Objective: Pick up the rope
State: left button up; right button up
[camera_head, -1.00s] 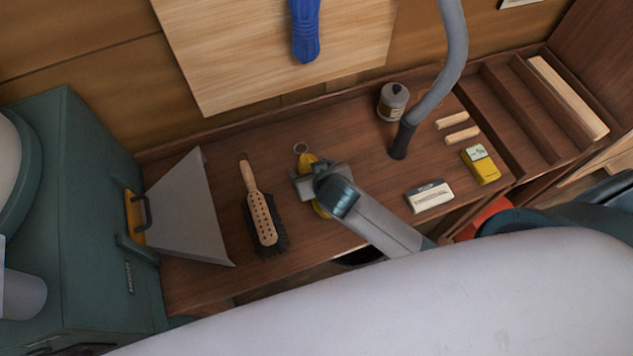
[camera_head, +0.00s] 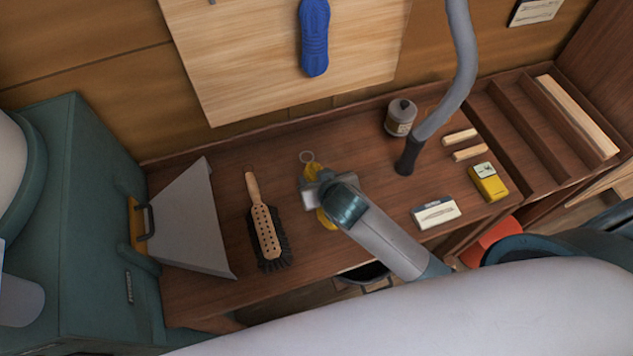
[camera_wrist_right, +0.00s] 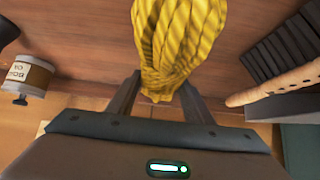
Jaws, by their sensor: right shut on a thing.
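The rope is a yellow twisted bundle. In the right wrist view the rope (camera_wrist_right: 178,40) fills the top middle, between the two dark fingers of my right gripper (camera_wrist_right: 160,95). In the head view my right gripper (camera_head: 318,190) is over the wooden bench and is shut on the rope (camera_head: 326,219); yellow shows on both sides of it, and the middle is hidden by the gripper. I cannot tell whether the rope touches the bench. My left gripper is not in view.
A brush (camera_head: 264,225) and a grey dustpan (camera_head: 190,222) lie left of the rope. A small can (camera_head: 400,117), a grey hose (camera_head: 458,85), a white box (camera_head: 435,213) and a yellow box (camera_head: 488,182) are to the right. A blue item (camera_head: 314,38) hangs behind.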

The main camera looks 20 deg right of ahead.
jog(key=shift+r+b, duration=0.3)
jog(key=shift+r, duration=0.45)
jog(key=s+d+r+b, duration=0.2)
jog(key=d+r, duration=0.5)
jog(key=d, duration=0.4)
jog(key=shift+s+d+b, duration=0.2)
jog(key=shift+d+b, duration=0.05)
jog(key=shift+b, duration=0.45)
jog(key=shift+r, duration=0.1)
